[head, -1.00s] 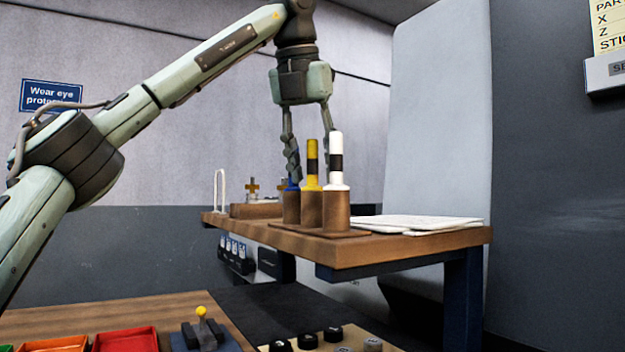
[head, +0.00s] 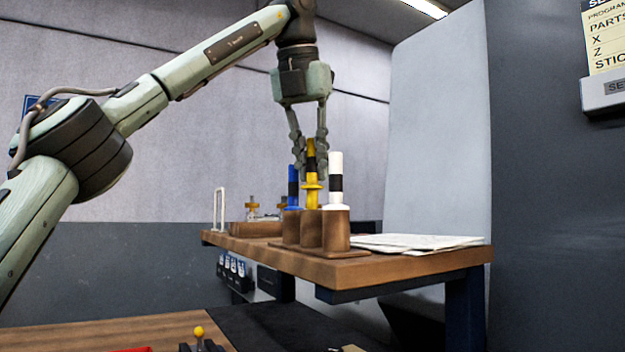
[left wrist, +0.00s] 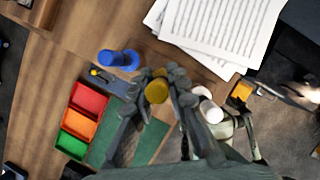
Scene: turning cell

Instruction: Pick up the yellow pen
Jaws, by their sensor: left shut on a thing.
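The yellow pen (head: 312,197) with a black band stands upright, raised partly above its cup in the wooden holder (head: 338,233). My left gripper (head: 309,168) points down and is shut on it, one finger on each side. In the left wrist view the yellow pen's round end (left wrist: 157,91) shows between the fingers. Whether its lower tip has cleared the cup is hidden. The right gripper is not in view.
A blue pen (head: 293,187) stands left of the yellow one and a white pen (head: 336,175) right of it, both close to the fingers. White papers (head: 415,243) lie right of the holder on the wooden shelf (head: 400,265). A tall grey panel (head: 440,130) stands behind.

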